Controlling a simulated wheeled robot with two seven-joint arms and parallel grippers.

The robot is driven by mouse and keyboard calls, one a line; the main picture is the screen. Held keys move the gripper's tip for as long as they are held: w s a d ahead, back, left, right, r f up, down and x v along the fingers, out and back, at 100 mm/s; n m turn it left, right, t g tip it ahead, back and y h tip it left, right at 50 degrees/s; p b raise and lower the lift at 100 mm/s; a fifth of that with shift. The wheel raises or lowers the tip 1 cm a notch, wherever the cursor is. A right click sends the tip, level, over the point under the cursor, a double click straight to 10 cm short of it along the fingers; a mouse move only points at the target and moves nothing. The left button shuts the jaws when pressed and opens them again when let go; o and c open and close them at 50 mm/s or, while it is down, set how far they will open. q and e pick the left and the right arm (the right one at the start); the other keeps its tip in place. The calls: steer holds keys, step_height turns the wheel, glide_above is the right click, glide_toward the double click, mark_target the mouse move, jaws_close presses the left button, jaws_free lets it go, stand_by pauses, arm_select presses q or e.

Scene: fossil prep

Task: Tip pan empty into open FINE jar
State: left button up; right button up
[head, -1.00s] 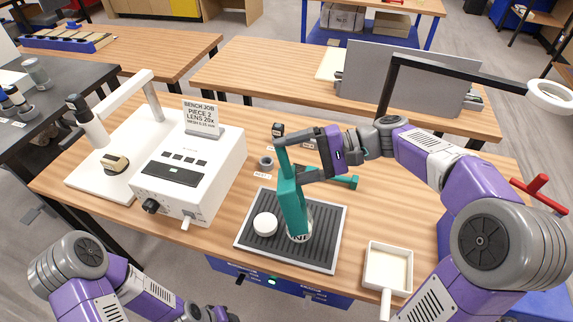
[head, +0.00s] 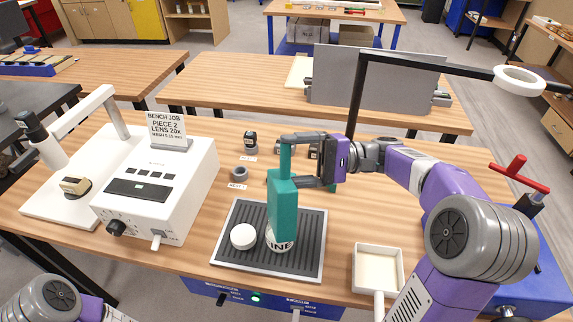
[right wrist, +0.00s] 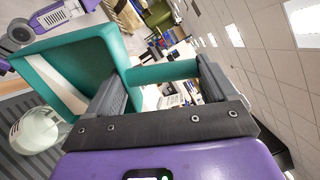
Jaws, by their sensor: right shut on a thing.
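My right gripper (head: 288,160) is shut on the handle of the teal pan (head: 283,205). The pan is tipped steeply, almost on end, with its lower edge over the FINE jar (head: 281,245). The jar stands on the dark ribbed mat, and the pan hides its mouth and most of its label. In the right wrist view, the handle (right wrist: 165,72) lies between the fingers. A pale strip shows inside the pan (right wrist: 92,70); I cannot tell if it is powder. The jar (right wrist: 36,130) is below it. My left gripper is out of view.
A round white lid (head: 243,236) lies left of the jar on the ribbed mat (head: 305,262). A white handled tray (head: 378,268) is at the right. The white instrument box (head: 165,185) stands left. A lamp post (head: 357,100) rises behind my right arm.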

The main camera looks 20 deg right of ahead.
steer(key=shift+s+d+f+t+y+b, duration=0.15)
steer(key=shift+d+f+y+b, duration=0.1)
steer(key=shift+d+y+b, duration=0.35)
steer(key=shift+s+d+f+t+y+b, duration=0.15)
steer(key=shift+d+f+y+b, duration=0.2)
steer(key=shift+d, duration=0.35)
steer(key=shift+s+d+f+y+b, duration=0.15)
steer(key=shift+d+y+b, duration=0.3)
steer(key=shift+d+y, duration=0.15)
stand_by(0.6)
